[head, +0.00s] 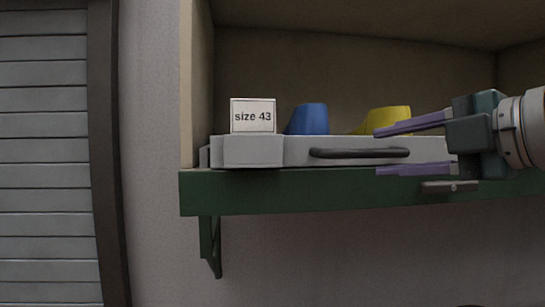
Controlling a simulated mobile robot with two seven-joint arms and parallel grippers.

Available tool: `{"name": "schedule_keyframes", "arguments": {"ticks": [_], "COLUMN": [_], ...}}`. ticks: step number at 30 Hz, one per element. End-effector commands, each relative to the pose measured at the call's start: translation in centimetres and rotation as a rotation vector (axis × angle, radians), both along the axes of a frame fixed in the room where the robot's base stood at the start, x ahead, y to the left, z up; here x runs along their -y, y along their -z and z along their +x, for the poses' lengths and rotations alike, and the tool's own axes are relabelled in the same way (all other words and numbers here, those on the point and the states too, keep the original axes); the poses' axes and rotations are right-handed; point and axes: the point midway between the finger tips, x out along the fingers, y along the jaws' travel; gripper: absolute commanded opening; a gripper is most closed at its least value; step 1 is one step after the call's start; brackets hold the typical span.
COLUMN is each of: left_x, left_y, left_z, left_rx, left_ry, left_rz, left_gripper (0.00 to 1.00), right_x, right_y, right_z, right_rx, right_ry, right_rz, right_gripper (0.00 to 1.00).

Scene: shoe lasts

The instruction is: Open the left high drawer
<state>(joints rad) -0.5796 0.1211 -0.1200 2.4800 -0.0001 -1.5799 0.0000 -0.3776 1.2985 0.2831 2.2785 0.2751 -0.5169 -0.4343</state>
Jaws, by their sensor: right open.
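A light grey drawer (297,147) sits in the shelf compartment, with a dark horizontal handle (345,153) on its front. A white sign reading "size 43" (253,116) stands at its left end. A blue shoe last (309,119) and a yellow one (392,117) rise behind the drawer's front edge. My right gripper (377,151) comes in from the right, open, its purple fingers one above and one below the right part of the handle in the picture. I cannot tell whether they touch it. The gripper hides the drawer's right end. My left gripper is not in view.
A green shelf board (290,194) on a green bracket (209,245) runs below the drawer. A beige side wall (187,85) bounds the compartment on the left. Farther left are a dark post (105,150) and a grey slatted shutter (42,150). The space below the shelf looks clear.

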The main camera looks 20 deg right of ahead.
Motion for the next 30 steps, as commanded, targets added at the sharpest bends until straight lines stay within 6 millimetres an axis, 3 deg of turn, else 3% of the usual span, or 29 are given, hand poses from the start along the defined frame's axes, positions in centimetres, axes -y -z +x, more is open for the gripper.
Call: {"name": "schedule_keyframes", "arguments": {"ticks": [9, 18, 30], "left_x": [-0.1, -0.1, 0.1], "left_y": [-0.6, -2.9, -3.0], "left_z": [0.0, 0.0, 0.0], "left_rx": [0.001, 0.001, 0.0], "left_ry": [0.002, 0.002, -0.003], "left_rz": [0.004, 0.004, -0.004], "left_gripper": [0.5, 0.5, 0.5], "right_x": [-0.4, -0.5, -0.8], "right_y": [0.0, 0.3, 0.7], "right_z": [1.7, 3.7, 4.1], "right_rx": [0.004, 0.001, -0.001], "right_ry": [-0.002, 0.002, -0.003], "right_rz": [-0.005, 0.001, -0.005], "right_gripper": [0.47, 0.47, 0.47]}}
